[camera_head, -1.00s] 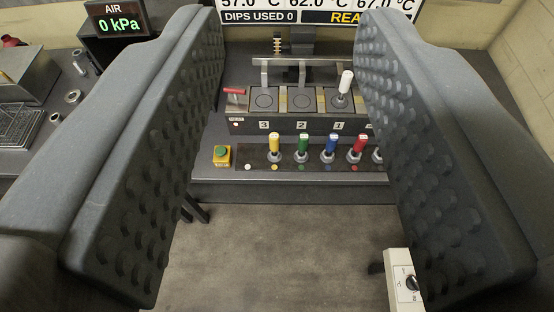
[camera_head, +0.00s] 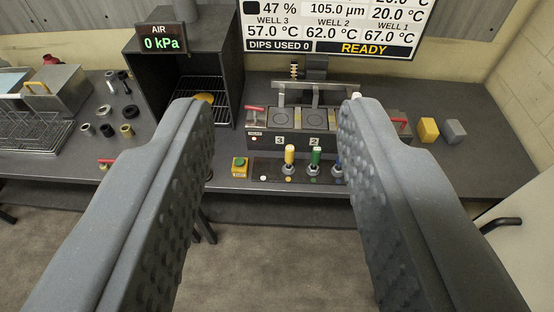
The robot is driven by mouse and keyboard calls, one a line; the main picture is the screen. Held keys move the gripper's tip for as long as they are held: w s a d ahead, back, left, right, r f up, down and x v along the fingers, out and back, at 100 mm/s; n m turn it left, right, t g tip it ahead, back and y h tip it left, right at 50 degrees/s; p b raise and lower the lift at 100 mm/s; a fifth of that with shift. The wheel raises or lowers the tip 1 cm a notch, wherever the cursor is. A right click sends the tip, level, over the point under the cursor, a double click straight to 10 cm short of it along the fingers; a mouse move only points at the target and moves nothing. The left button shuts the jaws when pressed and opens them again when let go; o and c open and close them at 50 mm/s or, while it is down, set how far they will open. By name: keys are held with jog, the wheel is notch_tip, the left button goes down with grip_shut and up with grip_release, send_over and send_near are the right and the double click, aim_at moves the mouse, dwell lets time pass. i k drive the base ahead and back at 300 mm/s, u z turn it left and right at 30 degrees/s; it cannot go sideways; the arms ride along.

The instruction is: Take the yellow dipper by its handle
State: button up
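The yellow dipper (camera_head: 290,155) stands upright at the front of the bench, in a dark strip of holders below the well marked 3. Its yellow handle points up. A green dipper (camera_head: 315,158) stands just right of it, and a blue dipper (camera_head: 337,170) is partly hidden by my right finger. My gripper (camera_head: 278,112) is open and empty. Its two dark, studded fingers reach up from the bottom of the view, one on either side of the yellow dipper. The dipper looks well beyond them, and nothing touches it.
The well block (camera_head: 262,143) stands behind the dippers. A yellow box with a green button (camera_head: 240,167) sits left of them. A dark open oven (camera_head: 225,50) stands back left. Yellow (camera_head: 428,130) and grey (camera_head: 455,131) blocks lie right. The floor in front is clear.

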aim_at(289, 169)
jog(key=i, duration=1.15)
jog(key=z, duration=0.65)
